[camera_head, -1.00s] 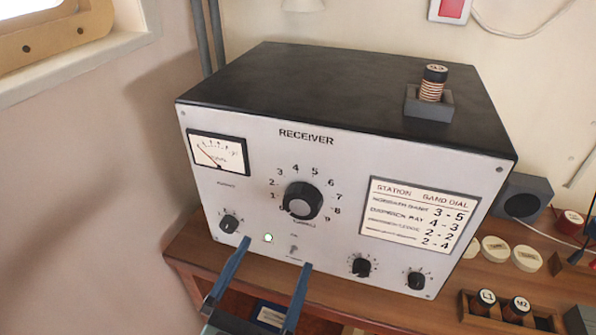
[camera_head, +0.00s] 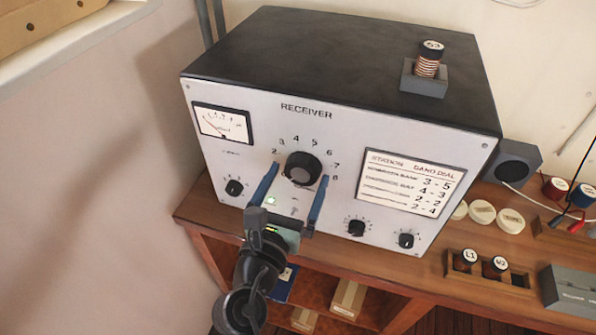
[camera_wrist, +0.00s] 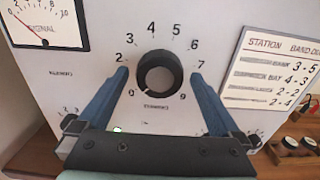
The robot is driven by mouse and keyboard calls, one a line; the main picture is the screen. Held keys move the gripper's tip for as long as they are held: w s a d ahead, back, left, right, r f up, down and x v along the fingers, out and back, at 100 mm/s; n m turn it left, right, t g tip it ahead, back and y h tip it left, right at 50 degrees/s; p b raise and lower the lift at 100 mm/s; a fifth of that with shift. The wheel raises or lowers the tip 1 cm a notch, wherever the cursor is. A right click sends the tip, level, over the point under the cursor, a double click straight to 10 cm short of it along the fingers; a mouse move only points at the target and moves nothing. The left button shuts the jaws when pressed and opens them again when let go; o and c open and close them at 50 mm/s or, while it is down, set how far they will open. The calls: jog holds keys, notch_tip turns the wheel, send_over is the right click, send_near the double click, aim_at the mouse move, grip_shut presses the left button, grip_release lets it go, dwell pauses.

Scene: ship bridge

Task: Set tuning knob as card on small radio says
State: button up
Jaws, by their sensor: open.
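The large black tuning knob (camera_head: 302,168) is on the white front of the receiver (camera_head: 255,125), ringed by printed numbers. In the wrist view the knob (camera_wrist: 159,73) shows a white mark at its lower left, toward the lowest number. My gripper (camera_head: 298,174) is open, with one blue finger on each side of the knob; I cannot tell whether they touch it. A card (camera_head: 412,182) headed "STATION BAND DIAL" is on the receiver's right front. Its rows end in 3-5, 4-3, 2-2 and 2-4; the station names are blurred. I cannot identify a separate small radio.
A meter (camera_head: 222,123) and smaller knobs, such as one at lower left (camera_head: 234,187), are on the same panel. A coil in a grey holder (camera_head: 424,84) stands on top. A grey speaker box (camera_head: 511,164), several discs and a coil rack (camera_head: 448,262) are to the right.

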jog(key=shift+w+d, duration=0.2)
jog(key=shift+w, duration=0.35)
jog(key=c, duration=1.2)
jog(key=shift+m, duration=0.3)
